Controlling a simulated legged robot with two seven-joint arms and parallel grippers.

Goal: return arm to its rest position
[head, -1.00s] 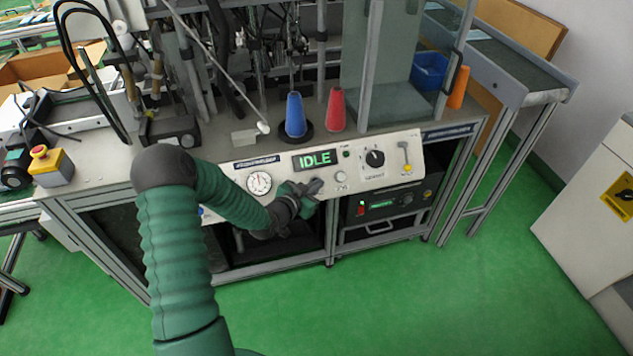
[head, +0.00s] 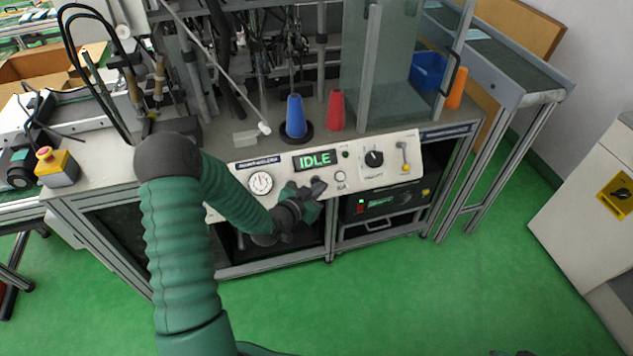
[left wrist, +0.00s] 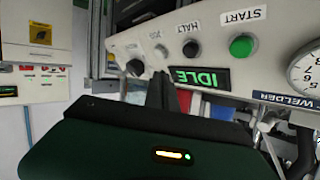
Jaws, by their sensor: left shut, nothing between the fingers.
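My left arm comes in from the left in the head view, and its gripper (head: 318,188) is in front of the white control panel (head: 378,181), just below the lit green IDLE display (head: 315,160). The gripper is shut and empty. In the left wrist view the dark gripper body fills the lower middle, with the panel behind it. That view also shows the IDLE display (left wrist: 199,78), a green START button (left wrist: 241,46) and a HALT button (left wrist: 188,57). I cannot tell whether the fingertips touch the panel. My right gripper is not in clear view.
A blue cone (head: 295,115) and a red cone (head: 335,110) stand on the bench above the panel. A yellow box with a red button (head: 57,168) sits at the left. A white cabinet (head: 585,220) stands at the right. The green floor in front is clear.

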